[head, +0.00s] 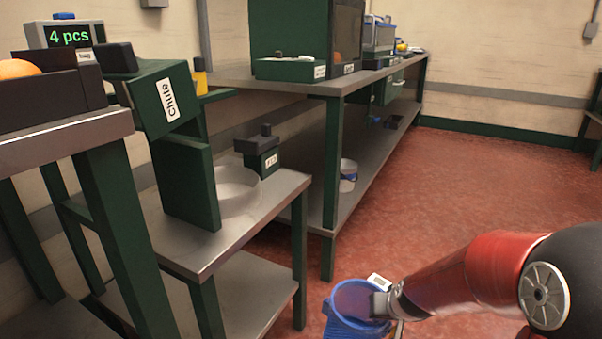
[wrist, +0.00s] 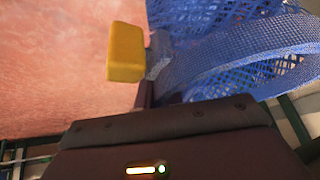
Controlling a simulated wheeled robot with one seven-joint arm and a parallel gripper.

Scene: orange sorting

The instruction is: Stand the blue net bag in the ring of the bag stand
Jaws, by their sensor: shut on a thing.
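The blue net bag (head: 340,325) is at the bottom of the head view, in front of the low bench. It has a solid blue band around its mouth, which faces up. My gripper (head: 381,304) is shut on this band at the bag's right side. In the wrist view the bag's mesh and band (wrist: 235,52) fill the upper right. The bag stand's pale round ring (head: 238,196) seems to be on the low bench, behind the chute (head: 172,100) and partly hidden by it. The bag is apart from it, nearer and to the right.
The low bench (head: 225,238) has a green leg at its front right corner. A small dark green labelled box (head: 262,155) stands behind the ring. A longer bench (head: 330,88) stands beyond. The red floor to the right is clear. A yellow block (wrist: 125,52) shows beside the bag.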

